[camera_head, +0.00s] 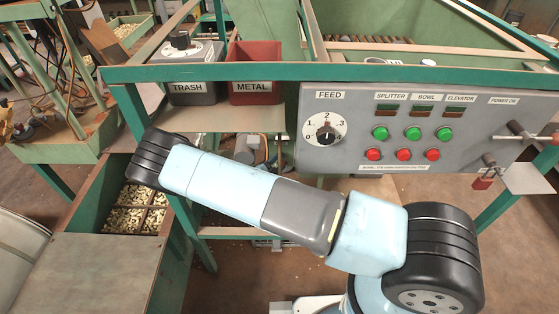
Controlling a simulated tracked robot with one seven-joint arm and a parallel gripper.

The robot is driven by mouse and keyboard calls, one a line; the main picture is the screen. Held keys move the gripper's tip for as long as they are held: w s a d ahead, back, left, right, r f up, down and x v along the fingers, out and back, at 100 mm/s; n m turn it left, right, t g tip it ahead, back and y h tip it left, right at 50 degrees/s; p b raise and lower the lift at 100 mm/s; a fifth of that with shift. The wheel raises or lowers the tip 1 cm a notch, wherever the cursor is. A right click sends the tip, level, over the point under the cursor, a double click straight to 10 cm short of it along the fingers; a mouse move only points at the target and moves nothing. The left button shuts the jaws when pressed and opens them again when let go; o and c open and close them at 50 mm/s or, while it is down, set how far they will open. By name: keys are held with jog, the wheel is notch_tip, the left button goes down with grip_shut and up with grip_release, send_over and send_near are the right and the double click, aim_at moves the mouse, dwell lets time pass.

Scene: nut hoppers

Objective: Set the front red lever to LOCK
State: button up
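A metal lever with a red end (555,137) sticks out at the right edge of the grey control panel (465,138), cut off by the picture edge. Below it a small red piece (481,184) hangs at the panel's lower right corner, by a metal fitting. I cannot tell which is the front red lever, and no LOCK mark is legible. My blue and black arm stretches across the lower middle, from lower right to a black joint at left. My gripper is not in view, and both red parts are well to the right of that joint.
The panel has a FEED dial (326,129), green buttons (413,133) and red buttons (404,155). A grey TRASH bin (192,92) and red METAL bin (255,84) stand behind a green rail (230,72). A nut hopper (95,208) is at left. Floor shows below the panel.

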jog(key=shift+x, duration=0.8)
grip_shut()
